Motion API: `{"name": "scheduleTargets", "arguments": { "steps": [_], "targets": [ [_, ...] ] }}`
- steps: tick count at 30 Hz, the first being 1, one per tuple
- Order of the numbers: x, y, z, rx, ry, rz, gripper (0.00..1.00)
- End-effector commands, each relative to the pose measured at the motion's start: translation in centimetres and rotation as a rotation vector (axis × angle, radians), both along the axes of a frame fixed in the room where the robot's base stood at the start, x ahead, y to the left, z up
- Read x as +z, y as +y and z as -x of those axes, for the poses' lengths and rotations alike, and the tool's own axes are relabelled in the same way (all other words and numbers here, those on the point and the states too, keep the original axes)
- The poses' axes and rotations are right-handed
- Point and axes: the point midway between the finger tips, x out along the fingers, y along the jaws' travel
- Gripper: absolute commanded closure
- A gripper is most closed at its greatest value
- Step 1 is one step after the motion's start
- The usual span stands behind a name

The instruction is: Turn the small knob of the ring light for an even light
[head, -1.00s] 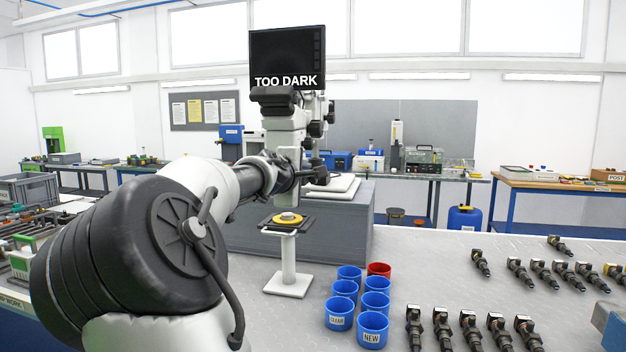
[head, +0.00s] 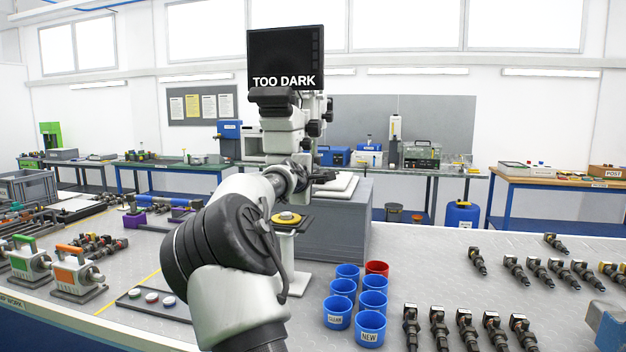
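The microscope (head: 283,141) stands behind my arm, with a dark screen (head: 286,58) on top that reads "TOO DARK". Black focus knobs (head: 314,129) show on its right side. My gripper (head: 324,177) is at the lower end of the microscope head, pointing right, small and dark; I cannot tell whether its fingers are open or touch anything. The ring light and its small knob cannot be made out; my wrist covers the area under the head. Below, a small stage (head: 297,224) carries a yellow ring-shaped piece (head: 286,217) with a light centre.
Several blue cups (head: 371,327) and a red cup (head: 377,268) stand right of the microscope base. Several injectors (head: 467,331) lie in rows on the right. A grey block (head: 343,228) stands behind the stage. A tray with round pieces (head: 152,304) lies left of my arm.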

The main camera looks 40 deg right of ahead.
Motion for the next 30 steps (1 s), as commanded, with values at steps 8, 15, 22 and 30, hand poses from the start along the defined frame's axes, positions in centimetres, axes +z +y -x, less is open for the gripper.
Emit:
{"name": "scheduleTargets", "arguments": {
  "steps": [8, 15, 22, 30],
  "targets": [
    [0.0, 0.0, 0.0, 0.000, 0.000, 0.000, 0.94],
    [0.6, -0.1, 0.0, -0.001, 0.014, -0.017, 0.99],
    [1.1, -0.2, 0.1, -0.003, 0.078, -0.093, 0.99],
    [1.0, -0.2, 0.1, -0.004, 0.156, -0.181, 0.99]
  ]
}}
